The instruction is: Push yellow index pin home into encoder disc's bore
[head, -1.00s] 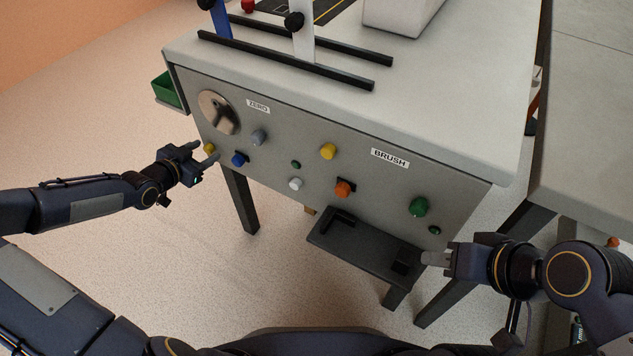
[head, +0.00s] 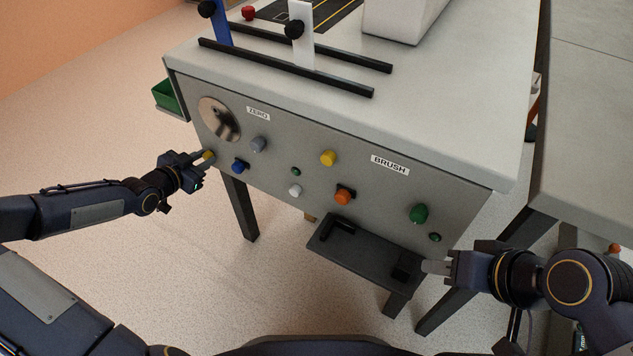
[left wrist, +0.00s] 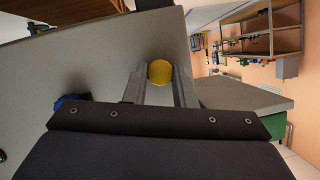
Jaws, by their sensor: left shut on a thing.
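The yellow index pin (head: 208,156) has a round yellow head and sits at the lower left of the grey panel, below the encoder disc. My left gripper (head: 203,158) is shut on it; in the left wrist view the yellow head (left wrist: 160,72) shows between the two fingers. Whether the pin is still seated in the panel cannot be told. The encoder disc (head: 217,118) is a shiny metal disc on the panel's upper left, with a small dark spot near its middle. My right gripper (head: 438,267) is beside the black tray at the lower right; its finger gap is not clear.
The panel carries a blue knob (head: 240,166), a grey knob (head: 258,144), another yellow knob (head: 328,158), an orange knob (head: 343,196) and a green knob (head: 419,213). A black tray (head: 365,255) juts out below. A green bin (head: 168,97) hangs at the left side.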

